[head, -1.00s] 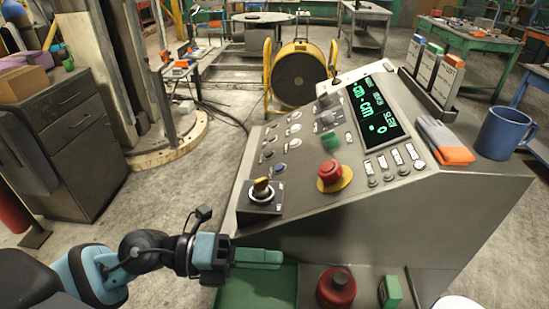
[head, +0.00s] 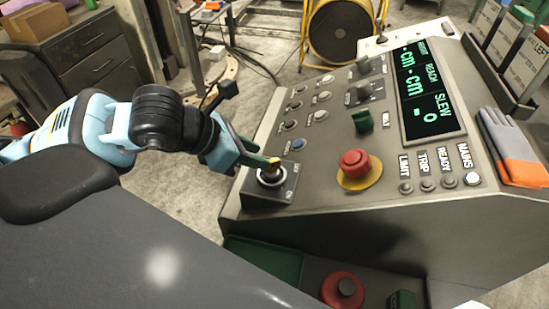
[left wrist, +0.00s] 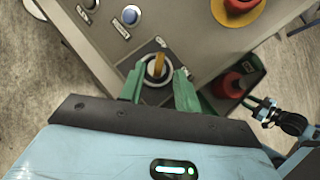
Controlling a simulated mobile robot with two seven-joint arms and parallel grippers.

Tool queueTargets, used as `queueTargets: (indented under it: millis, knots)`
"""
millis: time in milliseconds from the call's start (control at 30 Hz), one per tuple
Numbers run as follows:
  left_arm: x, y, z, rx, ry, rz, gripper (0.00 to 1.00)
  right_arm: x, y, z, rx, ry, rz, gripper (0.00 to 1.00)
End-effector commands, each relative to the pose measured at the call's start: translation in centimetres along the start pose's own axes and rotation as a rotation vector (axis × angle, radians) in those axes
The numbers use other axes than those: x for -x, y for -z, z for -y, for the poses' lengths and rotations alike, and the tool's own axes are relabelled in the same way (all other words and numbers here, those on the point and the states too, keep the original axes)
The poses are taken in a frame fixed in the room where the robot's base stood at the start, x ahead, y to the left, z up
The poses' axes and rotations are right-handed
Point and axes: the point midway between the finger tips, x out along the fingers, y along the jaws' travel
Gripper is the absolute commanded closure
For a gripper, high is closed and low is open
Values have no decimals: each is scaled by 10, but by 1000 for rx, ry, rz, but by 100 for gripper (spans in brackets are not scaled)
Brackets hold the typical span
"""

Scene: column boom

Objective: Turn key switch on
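The key switch (head: 272,176) has a yellow key in a silver ring on a dark square plate, at the near left corner of the sloped console. My left gripper (head: 262,161) reaches it from the left, with its green fingers at the key. In the left wrist view the fingers (left wrist: 158,76) are apart, one on each side of the switch. The yellow key (left wrist: 159,65) stands between them with gaps showing, so the gripper looks open. Contact with the key cannot be made out.
A red emergency button (head: 355,164) on a yellow base sits right of the switch. Knobs and a green switch (head: 363,121) lie farther up the panel, beside the lit display (head: 427,85). The MAINS lamp (head: 472,179) looks bright. Gloves (head: 512,150) lie at the right edge.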

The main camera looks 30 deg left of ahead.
Motion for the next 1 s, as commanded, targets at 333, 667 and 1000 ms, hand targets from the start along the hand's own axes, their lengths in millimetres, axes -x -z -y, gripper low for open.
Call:
queueTargets:
  millis: [333, 667, 1000]
  knots:
    - [-49, 0, 1, 2, 2, 0, 67, -1, 6, 0, -1, -1, -12, 64]
    - [-62, 0, 1, -1, 2, -1, 67, -1, 8, 0, -3, -2, -15, 64]
    - [-62, 0, 1, 0, 2, -1, 93, -1, 8, 0, -3, -2, -15, 64]
